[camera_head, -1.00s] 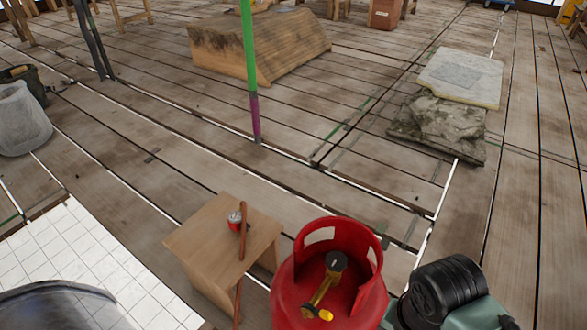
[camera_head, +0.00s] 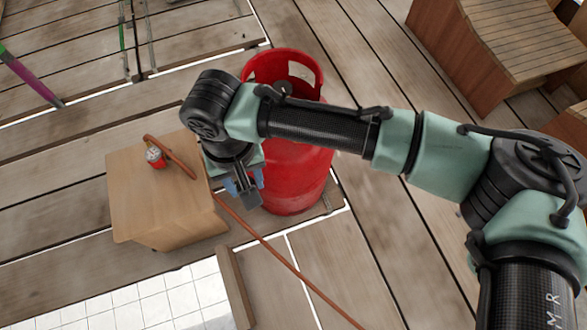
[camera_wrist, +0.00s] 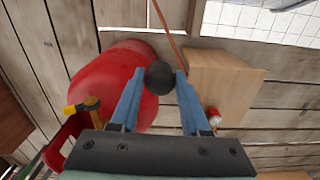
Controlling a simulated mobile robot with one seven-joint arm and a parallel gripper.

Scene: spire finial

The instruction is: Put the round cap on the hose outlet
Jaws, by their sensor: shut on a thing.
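My gripper (camera_wrist: 159,85) is shut on a dark round cap (camera_wrist: 160,78), held between the tips of its two blue fingers. In the head view my gripper (camera_head: 245,188) points down between the wooden stool and the red gas cylinder (camera_head: 297,165); the cap cannot be made out there. The cylinder also shows in the wrist view (camera_wrist: 115,85), left of and behind the cap. Its brass valve with a yellow end (camera_wrist: 84,107), probably the hose outlet, is at lower left inside the collar, apart from the cap. In the head view my arm hides the valve.
A wooden stool (camera_head: 140,200) stands left of the cylinder, with a small red-and-silver fitting (camera_head: 155,158) on top. A brown hose (camera_head: 270,248) runs from the stool down across the floor. White tiles (camera_head: 150,303) lie in front.

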